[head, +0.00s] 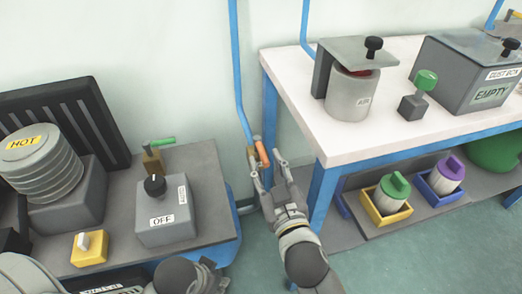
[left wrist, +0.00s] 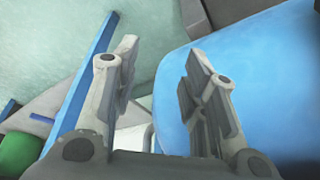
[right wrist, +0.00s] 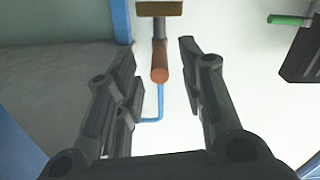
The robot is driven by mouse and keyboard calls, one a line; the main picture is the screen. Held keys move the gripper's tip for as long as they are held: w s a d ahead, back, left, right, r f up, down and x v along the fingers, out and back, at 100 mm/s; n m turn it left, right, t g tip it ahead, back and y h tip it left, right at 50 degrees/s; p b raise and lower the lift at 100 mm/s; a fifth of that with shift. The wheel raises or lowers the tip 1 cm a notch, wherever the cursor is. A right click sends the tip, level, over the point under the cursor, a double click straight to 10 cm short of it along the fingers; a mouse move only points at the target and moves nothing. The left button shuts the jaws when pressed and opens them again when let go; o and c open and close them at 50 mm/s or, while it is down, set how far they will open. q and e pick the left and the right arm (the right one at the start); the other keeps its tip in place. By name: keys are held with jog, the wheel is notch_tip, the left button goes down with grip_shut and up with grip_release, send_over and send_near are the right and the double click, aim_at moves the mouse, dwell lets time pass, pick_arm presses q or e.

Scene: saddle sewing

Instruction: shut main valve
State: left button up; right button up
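A valve with an orange handle (head: 262,153) and a brass body (head: 251,157) sits on the blue pipe at the wall, between the two benches. My right gripper (head: 268,168) is open just below it. In the right wrist view the orange handle (right wrist: 160,76) shows between and beyond the open fingertips (right wrist: 160,66); I cannot tell whether they touch it. No label marks either valve as main.
The left bench holds a grey control box (head: 168,218) marked OFF, a yellow switch box (head: 89,250) and a plate stack (head: 42,165) marked HOT. The white-topped table (head: 313,115) stands close to the right of my right gripper. A blue rounded surface (left wrist: 255,75) lies near my left gripper.

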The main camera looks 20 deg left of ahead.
aim_at(258, 143)
pick_arm(q)
jog(key=shift+b+v, duration=0.3)
jog(key=shift+v, duration=1.2)
pick_arm(e)
jog(key=shift+x, duration=2.7)
grip_shut()
